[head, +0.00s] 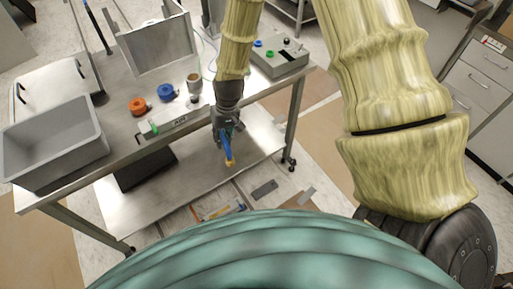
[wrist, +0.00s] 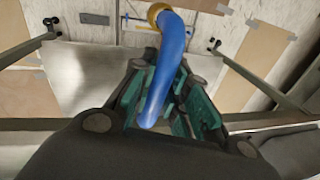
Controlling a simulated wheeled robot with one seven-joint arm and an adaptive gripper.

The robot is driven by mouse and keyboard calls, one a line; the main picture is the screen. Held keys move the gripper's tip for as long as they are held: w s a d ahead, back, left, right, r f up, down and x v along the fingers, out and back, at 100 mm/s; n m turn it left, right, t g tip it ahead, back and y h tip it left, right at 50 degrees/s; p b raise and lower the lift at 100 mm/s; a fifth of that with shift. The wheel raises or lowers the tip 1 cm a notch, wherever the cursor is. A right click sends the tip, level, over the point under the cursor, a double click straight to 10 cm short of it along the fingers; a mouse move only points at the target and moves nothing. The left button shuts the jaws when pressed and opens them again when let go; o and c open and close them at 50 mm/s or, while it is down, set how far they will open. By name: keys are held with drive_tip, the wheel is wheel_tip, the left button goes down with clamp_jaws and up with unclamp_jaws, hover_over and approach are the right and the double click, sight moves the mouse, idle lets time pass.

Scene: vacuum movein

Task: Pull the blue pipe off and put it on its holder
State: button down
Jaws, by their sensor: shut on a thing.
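The blue pipe (wrist: 167,62) is in my gripper, between its teal finger pads, and its brass-coloured end ring points away from the wrist. In the head view the pipe (head: 227,150) hangs down below my gripper (head: 228,128), with its yellowish end lowest, in front of the table's front edge. My gripper (wrist: 160,100) is shut on it. A blue ring-shaped piece (head: 165,92) and an orange one (head: 138,105) stand on the table; I cannot tell which is the pipe's holder. A metal fitting (head: 194,84) stands beside the blue ring.
A grey bin (head: 55,140) sits at the table's left. A labelled bar (head: 180,122) with a green part lies along the front edge. A control box (head: 278,58) stands at the right. A lower shelf (head: 190,172) lies under the table. The floor in front holds flat pieces.

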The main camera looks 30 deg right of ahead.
drive_tip(key=w+d+f+m+b, duration=0.3)
drive_tip(key=d+f+m+b, duration=0.2)
drive_tip(key=f+b, duration=1.3)
drive_tip(key=w+d+f+m+t+h+b, duration=0.1)
drive_tip(key=w+d+f+m+b, duration=0.2)
drive_tip(key=f, duration=2.7)
drive_tip(key=w+d+f+m+t+h+b, duration=0.1)
drive_tip(key=w+d+f+m+b, duration=0.2)
drive_tip(key=d+f+m+b, duration=0.5)
drive_tip(key=d+f+b, duration=0.4)
drive_tip(key=f+b, duration=0.4)
drive_tip(key=b, duration=0.4)
drive_tip(key=d+f+b, duration=0.4)
drive_tip(key=f+b, duration=0.4)
drive_tip(key=b, duration=0.4)
drive_tip(key=shift+w+m+b, duration=0.2)
drive_tip(key=shift+m+b, duration=0.1)
drive_tip(key=shift+b, duration=0.05)
drive_tip(key=shift+d, duration=0.1)
drive_tip(key=shift+r+p, duration=0.15)
drive_tip(key=shift+p, duration=0.2)
drive_tip(key=shift+f, duration=0.2)
drive_tip(key=shift+f, duration=1.1)
